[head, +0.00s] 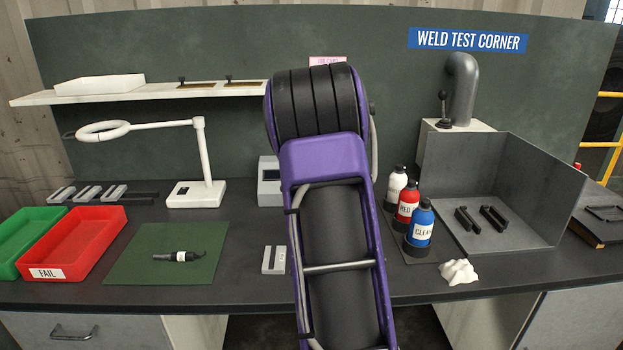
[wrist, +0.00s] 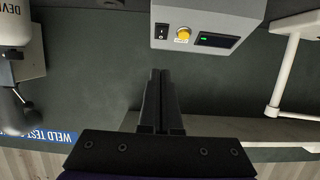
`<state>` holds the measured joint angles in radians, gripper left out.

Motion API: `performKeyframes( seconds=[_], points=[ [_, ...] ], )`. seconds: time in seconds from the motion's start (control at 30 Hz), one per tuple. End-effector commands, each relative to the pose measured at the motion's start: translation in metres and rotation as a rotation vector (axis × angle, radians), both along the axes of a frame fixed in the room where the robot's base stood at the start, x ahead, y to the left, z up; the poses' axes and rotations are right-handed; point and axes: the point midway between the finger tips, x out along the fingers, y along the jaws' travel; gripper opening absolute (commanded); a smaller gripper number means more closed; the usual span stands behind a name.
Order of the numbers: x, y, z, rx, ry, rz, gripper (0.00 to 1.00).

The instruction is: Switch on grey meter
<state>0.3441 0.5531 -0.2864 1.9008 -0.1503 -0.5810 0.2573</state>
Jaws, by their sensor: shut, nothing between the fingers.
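The grey meter (head: 269,190) stands on the bench, largely hidden behind my purple arm in the head view. The wrist view is upside down and shows the meter's front face (wrist: 195,43). On it are a black rocker switch (wrist: 162,32), a yellow knob (wrist: 183,35) and a dark display (wrist: 214,41) with a small green mark. My gripper (wrist: 160,72) is shut and empty. Its fingertips appear just beside the meter's switch end in the wrist view; the remaining distance is unclear. The gripper is hidden by my arm in the head view.
A white ring lamp (head: 197,190) stands left of the meter. Spray bottles (head: 408,205) stand to the right, beside a grey walled booth (head: 510,170). A white shelf (head: 150,95) runs above.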

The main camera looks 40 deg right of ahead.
Motion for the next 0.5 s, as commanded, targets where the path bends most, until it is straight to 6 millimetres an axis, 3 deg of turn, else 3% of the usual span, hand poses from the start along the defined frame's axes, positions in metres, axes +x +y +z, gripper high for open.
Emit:
performKeyframes(
  seconds=[0.27, 0.5],
  points=[
    [0.006, -0.004, -0.002, -0.001, 0.001, -0.001, 0.00],
    [0.038, -0.023, -0.014, -0.002, 0.001, 0.000, 0.00]
  ],
)
